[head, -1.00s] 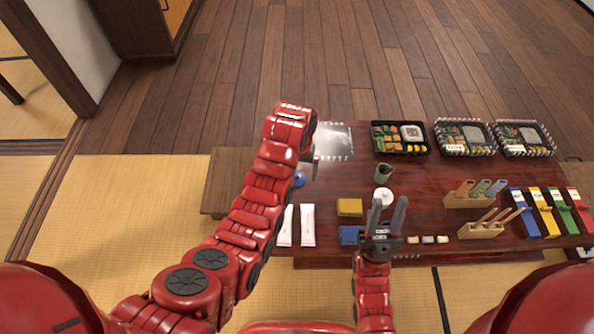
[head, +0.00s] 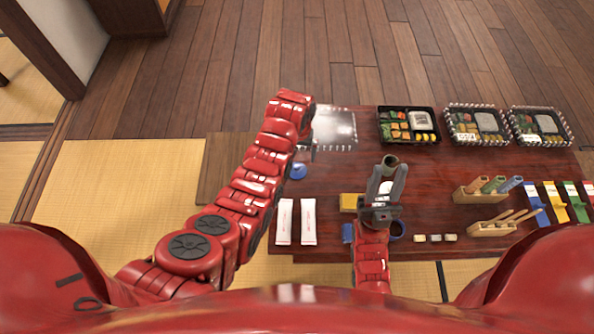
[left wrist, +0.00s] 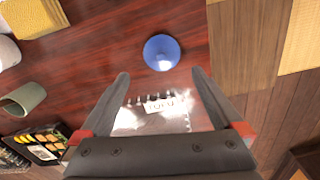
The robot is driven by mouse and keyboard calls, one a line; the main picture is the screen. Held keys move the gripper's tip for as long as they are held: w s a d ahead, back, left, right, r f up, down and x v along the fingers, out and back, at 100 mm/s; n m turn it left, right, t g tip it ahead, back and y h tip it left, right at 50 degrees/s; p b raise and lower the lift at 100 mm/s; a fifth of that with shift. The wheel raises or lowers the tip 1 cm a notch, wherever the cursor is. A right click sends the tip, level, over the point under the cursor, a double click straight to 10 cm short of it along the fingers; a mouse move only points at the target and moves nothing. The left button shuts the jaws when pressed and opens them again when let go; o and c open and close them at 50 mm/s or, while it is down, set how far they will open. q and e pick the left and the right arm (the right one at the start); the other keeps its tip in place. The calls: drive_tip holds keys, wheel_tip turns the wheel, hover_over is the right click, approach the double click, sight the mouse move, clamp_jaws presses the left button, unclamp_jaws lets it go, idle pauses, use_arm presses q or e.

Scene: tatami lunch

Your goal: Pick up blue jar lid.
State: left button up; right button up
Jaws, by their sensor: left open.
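The blue jar lid (head: 298,171) is a small round blue disc on the dark red table, just right of my left forearm in the head view. In the left wrist view the lid (left wrist: 162,52) lies beyond the fingertips, near the middle, apart from both fingers. My left gripper (left wrist: 160,78) is open and empty, with its fingers spread. In the head view my left gripper (head: 314,150) is mostly hidden behind its arm. My right gripper (head: 386,184) is over the table further right, its two fingers apart.
A clear bag or sheet (head: 335,130) lies behind the lid. Two white packets (head: 296,222) lie in front. A yellow block (head: 350,202), a green cup (head: 389,163) and bento boxes (head: 408,125) stand to the right.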

sight(297, 167)
use_arm(q)
wheel_tip(297, 167, down, 3)
drive_tip(key=shift+r, duration=0.1)
drive_tip(key=f+b, duration=0.1)
drive_tip(key=f, duration=0.1)
drive_tip(key=f+b, duration=0.1)
drive_tip(key=f, duration=0.2)
drive_tip(key=shift+s+a+f, duration=0.1)
drive_tip(key=shift+a, duration=0.1)
drive_tip(key=c, duration=1.1)
